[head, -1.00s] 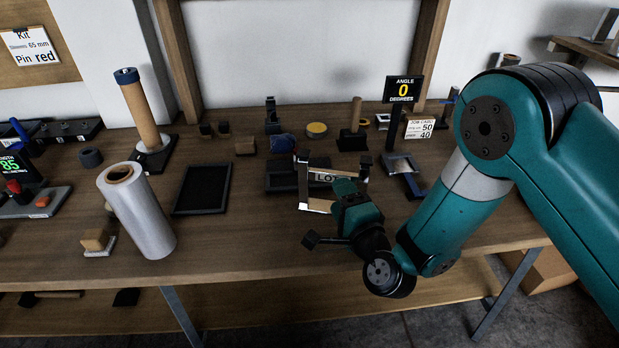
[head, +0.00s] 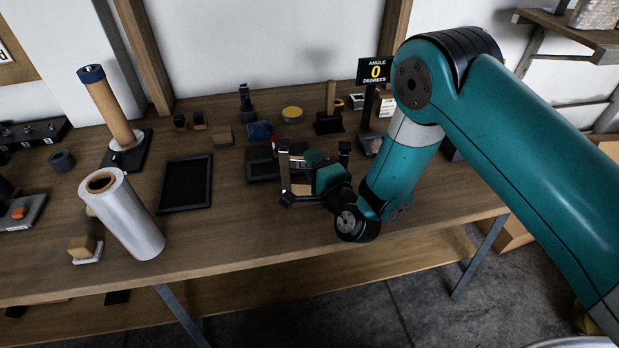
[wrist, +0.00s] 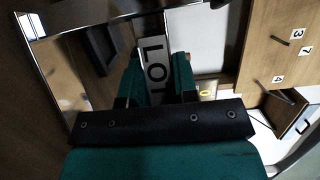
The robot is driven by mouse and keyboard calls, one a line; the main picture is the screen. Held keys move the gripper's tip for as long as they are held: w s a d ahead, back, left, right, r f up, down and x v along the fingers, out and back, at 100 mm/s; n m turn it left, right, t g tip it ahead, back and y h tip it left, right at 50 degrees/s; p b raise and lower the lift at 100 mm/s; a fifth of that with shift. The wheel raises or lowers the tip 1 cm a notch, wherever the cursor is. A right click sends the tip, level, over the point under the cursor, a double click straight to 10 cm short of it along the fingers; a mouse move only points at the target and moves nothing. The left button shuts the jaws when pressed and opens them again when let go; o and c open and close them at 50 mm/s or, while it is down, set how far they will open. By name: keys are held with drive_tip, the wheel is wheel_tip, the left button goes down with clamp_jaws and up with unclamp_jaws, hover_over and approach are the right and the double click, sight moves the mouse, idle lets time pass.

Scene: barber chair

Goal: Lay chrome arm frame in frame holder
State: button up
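The chrome arm frame (head: 285,172) is a shiny angular frame, held up over the bench. My gripper (head: 314,160) is shut on the frame; in the wrist view (wrist: 157,72) a finger lies on each side of the plate. A low dark holder (head: 262,170) on the bench, just behind and left of the gripper, may be the frame holder. The gripper and frame partly hide it.
A black tray (head: 185,183) lies left of the dark holder. A clear film roll (head: 125,214) stands near the front edge. A blue pad (head: 260,131), a yellow-topped tin (head: 292,114) and an angle sign (head: 375,71) stand behind. Bare bench lies in front of the tray.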

clamp_jaws()
drive_tip(key=shift+r, duration=0.1)
